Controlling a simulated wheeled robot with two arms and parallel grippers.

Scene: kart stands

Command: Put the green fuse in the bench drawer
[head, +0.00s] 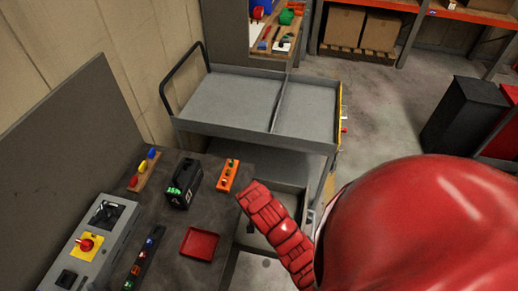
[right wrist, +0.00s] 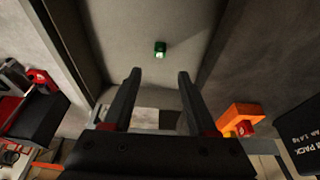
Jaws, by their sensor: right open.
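The green fuse (right wrist: 160,48) lies on the grey floor of what looks like the open bench drawer (right wrist: 110,45) in the right wrist view, a little beyond my fingertips. My right gripper (right wrist: 157,78) is open, its two dark fingers apart with nothing between them. The fuse and the fingers are not touching in this view. In the head view the drawer (head: 292,190) is open at the right side of the bench, partly covered by my red right arm. The fuse and right gripper are hidden there. My left gripper is not in view.
The bench (head: 210,225) holds a black battery pack (head: 181,186), an orange block (head: 228,176), a red tray (head: 199,244), a control box (head: 95,240) and strips of coloured pieces. A grey trolley (head: 225,95) stands behind the drawer, its top empty.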

